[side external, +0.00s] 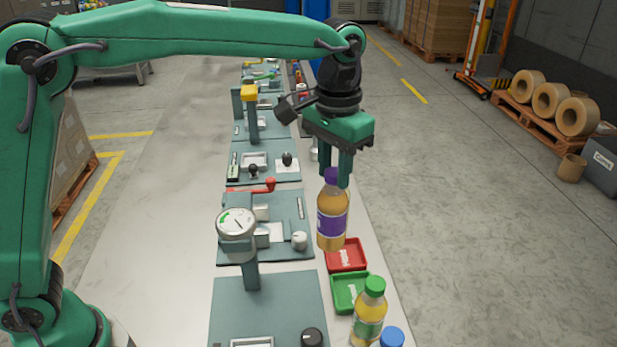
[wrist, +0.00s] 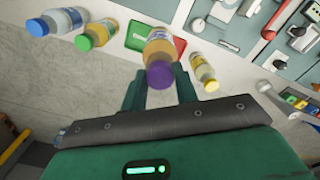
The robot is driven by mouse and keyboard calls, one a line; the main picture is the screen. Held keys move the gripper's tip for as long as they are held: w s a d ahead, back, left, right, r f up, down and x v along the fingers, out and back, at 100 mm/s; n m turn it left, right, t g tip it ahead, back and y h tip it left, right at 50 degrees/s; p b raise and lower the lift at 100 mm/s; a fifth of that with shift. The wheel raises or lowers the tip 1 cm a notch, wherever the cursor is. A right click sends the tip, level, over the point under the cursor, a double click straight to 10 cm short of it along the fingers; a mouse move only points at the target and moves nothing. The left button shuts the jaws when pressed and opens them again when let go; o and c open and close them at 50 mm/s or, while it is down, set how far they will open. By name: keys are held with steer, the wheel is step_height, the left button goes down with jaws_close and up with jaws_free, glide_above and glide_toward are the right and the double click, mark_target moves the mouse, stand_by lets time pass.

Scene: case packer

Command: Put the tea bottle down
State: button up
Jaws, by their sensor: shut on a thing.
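The tea bottle (side external: 332,222) has amber liquid, a purple label and a purple cap. It hangs upright in my gripper (side external: 338,175), which is shut on it near the cap. In the side external view it appears above or just behind the red tray (side external: 347,254); its exact height is hard to tell. In the wrist view the bottle (wrist: 160,50) sits between the fingers of my gripper (wrist: 160,90), and it covers part of the red tray (wrist: 180,46) and the green tray (wrist: 138,36).
A green-capped bottle (side external: 369,312) and a blue-capped bottle (side external: 391,338) stand in front of the green tray (side external: 349,292). A yellow-capped bottle (wrist: 203,72) shows beside the held bottle in the wrist view. A dial gauge station (side external: 237,224) stands to the left on the table.

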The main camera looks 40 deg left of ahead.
steer(key=s+d, duration=0.2)
steer(key=d, duration=0.5)
steer(key=w+a+f, duration=0.6)
steer(key=w+a, duration=0.1)
steer(key=w, duration=0.2)
steer(key=shift+a+f+m, duration=0.25)
steer(key=shift+a+m, duration=0.05)
steer(key=shift+m, duration=0.1)
steer(key=shift+f, duration=0.1)
steer(key=shift+f, duration=2)
steer(key=o, duration=1.1)
steer(key=shift+f, duration=0.1)
steer(key=shift+c, duration=0.2)
